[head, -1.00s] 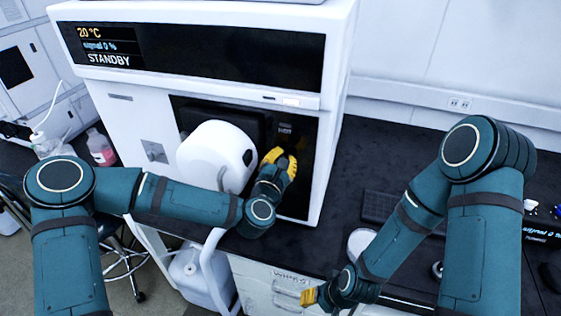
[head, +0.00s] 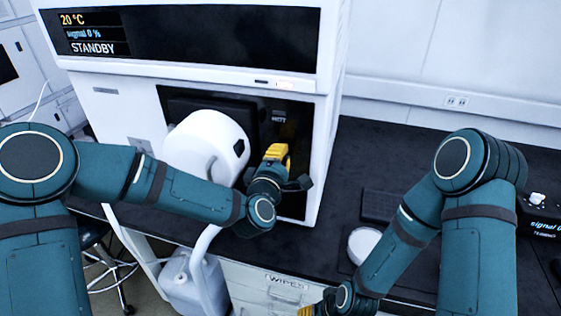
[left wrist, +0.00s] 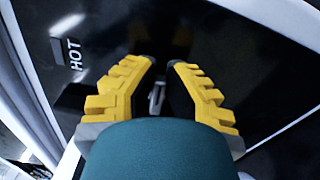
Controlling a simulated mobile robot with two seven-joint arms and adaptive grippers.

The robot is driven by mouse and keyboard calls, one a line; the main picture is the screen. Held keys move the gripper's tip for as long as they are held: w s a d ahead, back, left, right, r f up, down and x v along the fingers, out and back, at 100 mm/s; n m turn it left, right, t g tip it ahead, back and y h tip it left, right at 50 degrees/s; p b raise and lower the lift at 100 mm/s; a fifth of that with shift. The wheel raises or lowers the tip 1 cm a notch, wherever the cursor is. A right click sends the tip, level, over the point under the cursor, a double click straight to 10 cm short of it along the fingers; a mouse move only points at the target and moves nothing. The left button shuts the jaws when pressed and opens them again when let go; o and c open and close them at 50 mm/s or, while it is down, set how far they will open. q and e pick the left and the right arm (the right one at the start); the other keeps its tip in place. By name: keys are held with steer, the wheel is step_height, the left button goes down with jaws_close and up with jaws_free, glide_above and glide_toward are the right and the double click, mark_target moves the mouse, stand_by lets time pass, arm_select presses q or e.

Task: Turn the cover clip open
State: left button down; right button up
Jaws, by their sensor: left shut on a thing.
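The cover clip (left wrist: 156,98) shows as a small grey piece between my left fingers in the left wrist view, against a glossy black panel; its far end is hidden in shadow. My left gripper (left wrist: 160,65) has its yellow fingers on either side of it, shut on it. In the head view the left gripper (head: 277,153) is at the black recess of the white instrument (head: 125,122), right of a round white housing (head: 207,146); the clip is hidden there. My right gripper (head: 310,310) is low at the bottom edge, partly cut off, its fingers unclear.
A "HOT" label (left wrist: 73,53) is on the panel beside the left gripper. The display (head: 93,33) reads STANDBY. The black bench (head: 350,160) has free room right of the instrument. A white round lid (head: 364,245) lies near my right arm.

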arm_select(q)
steer(key=shift+f+m+b, duration=0.1)
steer(key=shift+m+b, duration=0.45)
steer(key=shift+m, duration=0.25)
steer(key=c, duration=1)
jaws_free()
steer(key=v, duration=1.2)
